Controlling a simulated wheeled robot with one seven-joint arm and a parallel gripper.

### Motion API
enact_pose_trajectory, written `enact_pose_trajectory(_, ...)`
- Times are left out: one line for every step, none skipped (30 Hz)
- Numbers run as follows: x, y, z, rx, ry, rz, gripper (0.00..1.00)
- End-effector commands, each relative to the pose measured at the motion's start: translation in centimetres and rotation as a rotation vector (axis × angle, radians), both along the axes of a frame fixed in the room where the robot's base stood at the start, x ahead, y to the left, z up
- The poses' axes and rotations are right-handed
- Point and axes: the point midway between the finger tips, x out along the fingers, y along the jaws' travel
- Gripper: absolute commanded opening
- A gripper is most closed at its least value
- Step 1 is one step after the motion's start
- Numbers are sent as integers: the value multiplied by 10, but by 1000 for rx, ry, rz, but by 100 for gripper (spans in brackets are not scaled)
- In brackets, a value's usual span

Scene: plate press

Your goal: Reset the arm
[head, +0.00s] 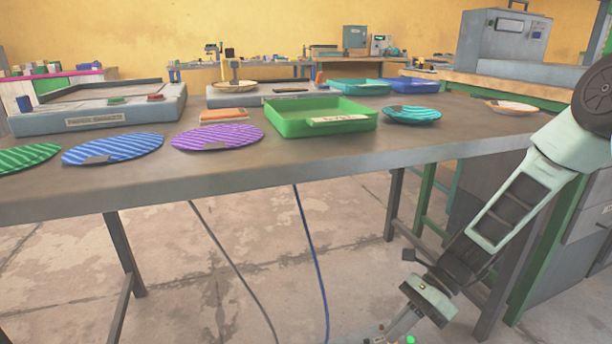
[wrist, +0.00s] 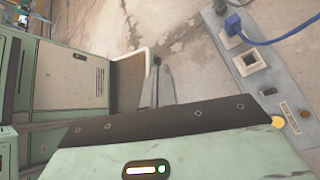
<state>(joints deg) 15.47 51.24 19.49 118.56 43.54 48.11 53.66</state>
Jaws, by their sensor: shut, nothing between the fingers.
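My arm hangs down in front of the table at the right of the head view, with its wrist low near the bottom edge. My gripper (wrist: 158,88) points away from the wrist camera over the floor. Its fingers are together with nothing between them. It is well below the tabletop (head: 330,166) and apart from everything on it.
The tabletop holds striped blue (head: 112,149), purple (head: 217,137) and teal (head: 412,115) plates, a green tray (head: 320,117) and a grey press base (head: 100,115). Two cables hang below the table. A socket strip (wrist: 260,85) with a blue plug (wrist: 234,24) lies right of my fingers in the wrist view.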

Motion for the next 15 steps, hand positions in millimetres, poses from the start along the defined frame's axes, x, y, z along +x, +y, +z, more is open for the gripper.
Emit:
enact_pose_trajectory(-11,10,19,-12,-93,125,0)
enact_pose_trajectory(-18,14,27,-16,-147,201,0)
enact_pose_trajectory(-28,20,39,-21,-219,303,0)
enact_pose_trajectory(-35,23,47,-22,-273,379,0)
enact_pose_trajectory(-42,26,55,-23,-325,458,0)
enact_pose_trajectory(-52,30,65,-24,-392,561,0)
enact_pose_trajectory(-60,33,73,-23,-443,639,0)
enact_pose_trajectory(-68,35,80,-22,-493,718,0)
enact_pose_trajectory(-78,38,89,-18,-558,823,0)
enact_pose_trajectory(-86,39,96,-16,-606,903,0)
enact_pose_trajectory(-93,40,103,-13,-655,983,0)
enact_pose_trajectory(-103,41,111,-7,-717,1090,0)
enact_pose_trajectory(-110,42,117,-2,-761,1170,0)
enact_pose_trajectory(-117,42,123,2,-804,1245,0)
enact_pose_trajectory(-126,42,130,8,-855,1342,0)
